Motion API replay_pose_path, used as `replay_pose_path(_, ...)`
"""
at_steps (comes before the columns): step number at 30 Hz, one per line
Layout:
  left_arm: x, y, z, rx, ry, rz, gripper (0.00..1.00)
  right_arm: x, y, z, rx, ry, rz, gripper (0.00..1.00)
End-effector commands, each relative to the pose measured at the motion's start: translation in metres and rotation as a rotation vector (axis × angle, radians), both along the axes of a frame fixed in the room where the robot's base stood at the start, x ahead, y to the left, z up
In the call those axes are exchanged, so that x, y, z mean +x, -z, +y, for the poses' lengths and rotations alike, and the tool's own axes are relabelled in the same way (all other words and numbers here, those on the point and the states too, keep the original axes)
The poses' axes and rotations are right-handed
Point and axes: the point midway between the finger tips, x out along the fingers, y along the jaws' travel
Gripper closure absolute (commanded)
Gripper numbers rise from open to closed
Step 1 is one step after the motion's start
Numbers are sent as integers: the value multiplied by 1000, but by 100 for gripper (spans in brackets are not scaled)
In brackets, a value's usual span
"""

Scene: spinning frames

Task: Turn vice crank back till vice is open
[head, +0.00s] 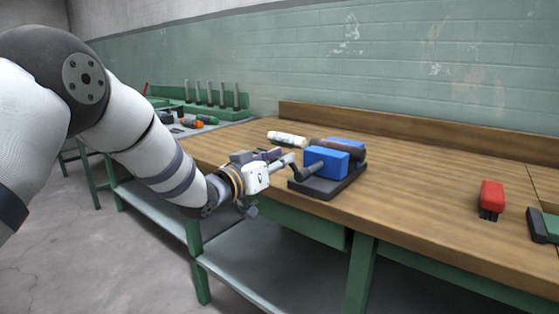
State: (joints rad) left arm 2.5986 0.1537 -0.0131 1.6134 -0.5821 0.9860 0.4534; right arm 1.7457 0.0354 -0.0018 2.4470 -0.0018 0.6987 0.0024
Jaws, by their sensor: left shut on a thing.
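The blue vice (327,162) stands on a dark base (326,186) near the front edge of the wooden bench. A grey crank (305,169) sticks out of its left side. My left gripper (286,161) is at the crank on the left of the vice and is shut on a part of it; the fingers are small in the view and partly hidden by the wrist. The gap between the vice jaws cannot be made out clearly. My right gripper is not in view.
A red brush (491,198) and a green and black tool (546,226) lie on the workbench (420,195) at the right. The bench between the vice and the red brush is clear.

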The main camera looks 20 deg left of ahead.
Motion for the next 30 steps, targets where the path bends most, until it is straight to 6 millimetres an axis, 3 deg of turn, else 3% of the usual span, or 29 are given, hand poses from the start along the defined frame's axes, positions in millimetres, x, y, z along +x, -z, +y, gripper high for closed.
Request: replay_pose_path(30,5,36,15,-580,-4,225,100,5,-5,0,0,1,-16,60)
